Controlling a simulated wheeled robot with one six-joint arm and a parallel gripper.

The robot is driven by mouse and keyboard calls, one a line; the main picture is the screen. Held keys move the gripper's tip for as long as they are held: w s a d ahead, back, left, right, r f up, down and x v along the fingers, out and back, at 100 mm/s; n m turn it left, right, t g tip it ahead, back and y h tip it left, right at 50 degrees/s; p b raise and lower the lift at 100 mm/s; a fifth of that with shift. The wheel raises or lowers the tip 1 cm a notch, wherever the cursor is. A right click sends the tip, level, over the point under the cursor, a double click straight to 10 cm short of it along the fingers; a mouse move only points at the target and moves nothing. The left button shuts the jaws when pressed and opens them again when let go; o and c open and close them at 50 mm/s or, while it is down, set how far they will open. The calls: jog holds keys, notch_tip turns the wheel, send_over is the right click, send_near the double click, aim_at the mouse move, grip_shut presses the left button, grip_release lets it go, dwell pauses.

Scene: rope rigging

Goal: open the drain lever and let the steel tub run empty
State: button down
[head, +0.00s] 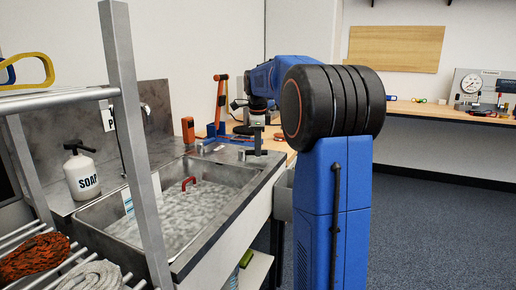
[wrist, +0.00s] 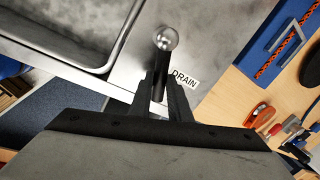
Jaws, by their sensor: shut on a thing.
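The steel tub (head: 232,212) is sunk in the bench at left and holds rippled grey water (head: 165,212). A curved red handle (head: 189,183) stands up out of the water. The tub's corner rim also shows in the wrist view (wrist: 108,66). The drain lever (wrist: 164,62) is a dark rod with a shiny ball end, beside a white DRAIN label (wrist: 185,77). My gripper (wrist: 162,92) is shut on the lever's rod below the ball. In the head view my gripper (head: 257,141) is small at the tub's far right corner, and the lever cannot be made out.
A white soap bottle (head: 82,172) stands left of the tub. A grey metal rack (head: 128,120) with rope coils (head: 35,257) is in the left foreground. The carpeted floor (head: 440,225) at right is clear.

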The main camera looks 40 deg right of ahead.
jog(key=c, duration=1.6)
grip_release()
jog(key=shift+c, duration=0.2)
notch_tip(320, 180, up, 17)
jog(key=s+a, duration=0.2)
jog(key=shift+s, duration=0.35)
